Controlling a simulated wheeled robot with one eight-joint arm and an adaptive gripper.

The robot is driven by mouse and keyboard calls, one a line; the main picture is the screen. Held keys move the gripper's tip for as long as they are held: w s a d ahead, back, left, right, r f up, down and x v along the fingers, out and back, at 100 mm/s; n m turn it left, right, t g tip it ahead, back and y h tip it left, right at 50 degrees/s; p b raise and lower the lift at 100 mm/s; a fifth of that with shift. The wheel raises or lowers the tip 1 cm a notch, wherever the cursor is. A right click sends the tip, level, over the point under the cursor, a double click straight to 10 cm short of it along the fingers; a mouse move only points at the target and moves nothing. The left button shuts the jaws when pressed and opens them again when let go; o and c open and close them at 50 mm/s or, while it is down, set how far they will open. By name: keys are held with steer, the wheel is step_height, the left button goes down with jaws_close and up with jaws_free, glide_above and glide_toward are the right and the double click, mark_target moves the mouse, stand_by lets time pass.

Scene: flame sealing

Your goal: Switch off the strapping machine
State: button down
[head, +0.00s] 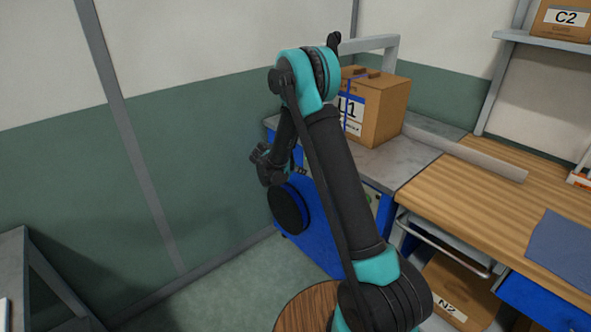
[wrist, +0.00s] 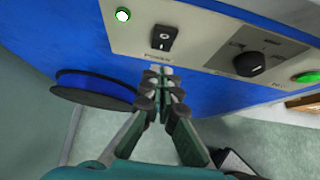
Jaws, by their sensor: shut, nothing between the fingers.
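The strapping machine (head: 308,226) is a blue cabinet with a grey top and a dark round reel on its front; my arm hides part of it in the head view. In the wrist view its grey control panel (wrist: 205,40) shows a black rocker power switch (wrist: 163,37), a lit green lamp (wrist: 123,15), a dark rotary knob (wrist: 250,63) and a green button (wrist: 307,77). My gripper (wrist: 160,72) is shut and empty, its fingertips in front of the panel's lower edge, just below the switch. I cannot tell whether they touch the panel.
A cardboard box (head: 382,112) marked L1 with a blue strap stands on the machine's top under a grey arch (head: 370,44). A wooden bench (head: 480,190) adjoins at the right, with a box (head: 455,290) marked N2 below. A round wooden top (head: 306,308) stands near my arm's base.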

steer(key=shift+w+d+r, duration=0.15)
steer(key=shift+w+d, duration=0.45)
steer(key=shift+d, duration=0.2)
steer(key=shift+w+d+r, duration=0.1)
steer(key=shift+w+d, duration=0.5)
steer(key=shift+d, duration=0.2)
steer(key=shift+w+d+r, duration=0.15)
steer(key=shift+w+d, duration=0.1)
steer(key=shift+d, duration=0.1)
steer(key=shift+r, duration=0.1)
steer(key=shift+r, duration=0.7)
steer(key=shift+s+a, duration=0.1)
